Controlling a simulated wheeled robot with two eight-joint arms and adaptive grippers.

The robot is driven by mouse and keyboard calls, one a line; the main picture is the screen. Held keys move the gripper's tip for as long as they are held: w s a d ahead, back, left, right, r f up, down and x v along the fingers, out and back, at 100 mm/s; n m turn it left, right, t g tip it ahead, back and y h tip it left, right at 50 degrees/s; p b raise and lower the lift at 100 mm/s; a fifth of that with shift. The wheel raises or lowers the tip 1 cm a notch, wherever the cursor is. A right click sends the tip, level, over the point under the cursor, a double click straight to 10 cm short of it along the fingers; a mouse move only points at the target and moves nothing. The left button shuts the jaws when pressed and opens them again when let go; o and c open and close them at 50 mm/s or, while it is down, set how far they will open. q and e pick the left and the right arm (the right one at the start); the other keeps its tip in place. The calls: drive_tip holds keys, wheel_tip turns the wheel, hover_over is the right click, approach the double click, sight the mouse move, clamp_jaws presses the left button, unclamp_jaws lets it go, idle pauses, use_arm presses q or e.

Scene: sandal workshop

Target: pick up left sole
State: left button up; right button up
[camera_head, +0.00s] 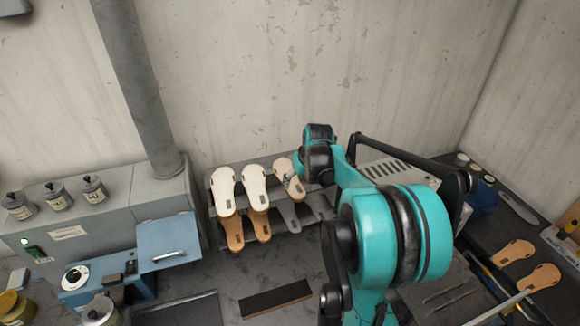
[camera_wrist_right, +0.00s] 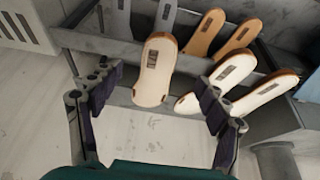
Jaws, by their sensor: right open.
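Several pale soles with brown edges stand on a slanted grey rack. In the head view one is at the left end (camera_head: 223,187), one beside it (camera_head: 255,187), and a third (camera_head: 283,167) is partly hidden by my right gripper (camera_head: 297,184). In the wrist view this third sole (camera_wrist_right: 155,72) stands between the spread fingers of my open right gripper (camera_wrist_right: 157,97), with space on both sides. The other two pale soles (camera_wrist_right: 205,95) (camera_wrist_right: 265,90) lie to the right there. My left gripper is not in view.
Brown soles (camera_head: 234,233) and grey sole shapes (camera_head: 290,215) fill the rack's lower row. A grey machine (camera_head: 90,225) with a blue flap (camera_head: 168,240) stands left. Two tan soles (camera_head: 514,252) (camera_head: 541,277) lie on the right bench. A dark bar (camera_head: 275,298) lies in front.

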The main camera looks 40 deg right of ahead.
sight(296, 190)
drive_tip(key=shift+w+d+f, duration=0.15)
drive_tip(key=shift+d, duration=0.15)
drive_tip(key=x, duration=0.7)
drive_tip(key=shift+w+a+f, duration=0.15)
drive_tip(key=shift+w, duration=0.2)
drive_tip(key=shift+c, duration=0.3)
drive_tip(key=c, duration=1.3)
